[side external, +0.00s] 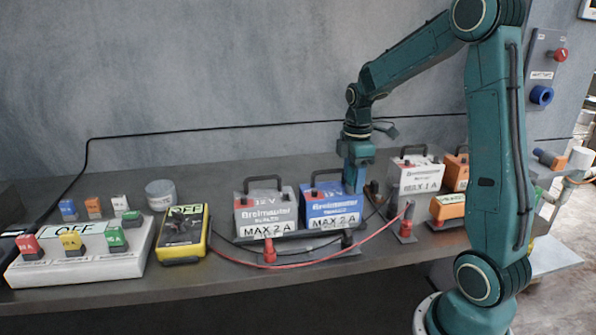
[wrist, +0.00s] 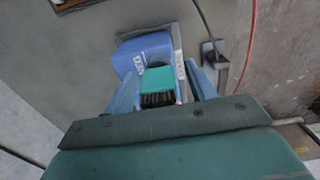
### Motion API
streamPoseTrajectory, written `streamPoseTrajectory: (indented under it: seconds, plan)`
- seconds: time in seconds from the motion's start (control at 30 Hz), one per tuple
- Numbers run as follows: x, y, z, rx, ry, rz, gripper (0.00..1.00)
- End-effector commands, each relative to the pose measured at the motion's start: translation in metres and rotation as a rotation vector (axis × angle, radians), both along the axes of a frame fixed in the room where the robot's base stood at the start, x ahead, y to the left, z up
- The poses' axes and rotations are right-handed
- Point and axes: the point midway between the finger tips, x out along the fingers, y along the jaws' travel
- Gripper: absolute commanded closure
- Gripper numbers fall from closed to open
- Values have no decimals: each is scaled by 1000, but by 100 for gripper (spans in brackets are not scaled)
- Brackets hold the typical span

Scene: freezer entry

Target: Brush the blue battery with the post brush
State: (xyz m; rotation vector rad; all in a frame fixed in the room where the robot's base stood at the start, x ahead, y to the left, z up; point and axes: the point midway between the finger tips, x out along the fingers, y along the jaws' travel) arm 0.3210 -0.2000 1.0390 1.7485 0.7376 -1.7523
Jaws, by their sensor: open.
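The blue battery (side external: 331,205), marked MAX 2 A and with a black handle, stands upright on the bench. My gripper (side external: 357,185) points down just right of it, its fingers partly overlapping that end. In the wrist view my gripper (wrist: 163,90) is open, with a teal block bearing black bristles (wrist: 160,84), seemingly the post brush, between its blue fingers. I cannot tell whether the fingers touch it. A blue box (wrist: 142,50) with a lettered pale side lies beyond it, likely the blue battery. The brush is not clear in the side view.
A red cable (side external: 330,257) runs along the front. A yellow meter (side external: 184,233) and a switch panel (side external: 85,250) sit farther left.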

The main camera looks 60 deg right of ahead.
Motion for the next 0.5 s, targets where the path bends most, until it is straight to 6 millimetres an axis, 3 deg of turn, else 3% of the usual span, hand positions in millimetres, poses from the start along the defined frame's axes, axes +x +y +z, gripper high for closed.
streamPoseTrajectory:
  seconds: [0.27,0.5]
  plan:
    - [2,-1,32,-6,-9,0,42]
    - [1,0,71,-3,-4,1,42]
